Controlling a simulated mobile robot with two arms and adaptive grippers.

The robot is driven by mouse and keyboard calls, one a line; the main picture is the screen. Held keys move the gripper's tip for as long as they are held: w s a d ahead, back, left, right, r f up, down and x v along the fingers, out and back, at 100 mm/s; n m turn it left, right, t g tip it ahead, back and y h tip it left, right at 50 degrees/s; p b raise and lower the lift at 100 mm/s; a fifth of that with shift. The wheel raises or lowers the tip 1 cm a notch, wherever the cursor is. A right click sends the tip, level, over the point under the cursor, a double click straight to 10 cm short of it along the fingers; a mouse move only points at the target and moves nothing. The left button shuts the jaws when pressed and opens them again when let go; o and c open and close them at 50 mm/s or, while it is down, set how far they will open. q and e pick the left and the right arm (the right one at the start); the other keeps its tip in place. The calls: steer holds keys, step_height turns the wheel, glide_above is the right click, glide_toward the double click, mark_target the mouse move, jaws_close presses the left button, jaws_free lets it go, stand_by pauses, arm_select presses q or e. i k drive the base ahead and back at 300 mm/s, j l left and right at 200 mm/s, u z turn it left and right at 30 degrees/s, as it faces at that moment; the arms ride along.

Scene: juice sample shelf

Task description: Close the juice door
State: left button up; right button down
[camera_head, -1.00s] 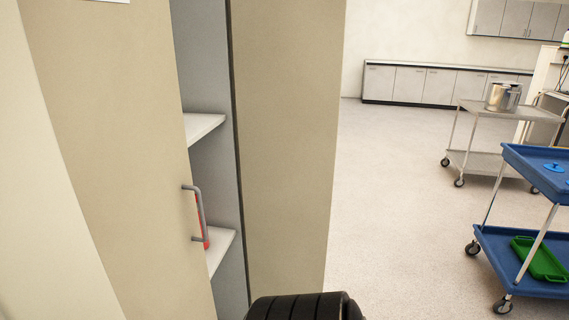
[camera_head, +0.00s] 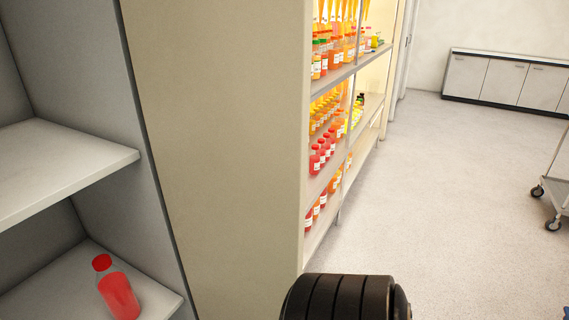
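A grey cabinet stands open at the left, with two pale shelves in view, an upper shelf (camera_head: 60,165) and a lower shelf (camera_head: 60,285). A red juice bottle (camera_head: 117,290) with a red cap stands on the lower shelf near its front edge. A tall beige panel (camera_head: 220,150) rises just right of the opening; I cannot tell whether it is a door or a side wall. The door with the grey handle is not in this view now. Neither gripper shows; a black ribbed part of my own arm fills the bottom middle.
Beyond the panel, a lit shelf unit (camera_head: 337,70) holds rows of red, orange and yellow bottles. Low white cabinets (camera_head: 500,80) line the back wall. A grey cart (camera_head: 562,195) shows partly at the right edge. The floor (camera_head: 455,200) between is open.

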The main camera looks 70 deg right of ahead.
mark_target(223, 87)
steer(key=k+l, duration=0.1)
steer(key=l, duration=0.3)
steer(key=k+l, duration=0.1)
steer(key=l, duration=0.3)
steer(key=k+l+u, duration=0.1)
steer(key=l, duration=0.25)
steer(key=k+l, duration=0.15)
steer(key=l, duration=0.25)
steer(key=k+l, duration=0.15)
steer(key=l, duration=0.25)
steer(key=k+l+u, duration=0.1)
steer(key=l, duration=0.25)
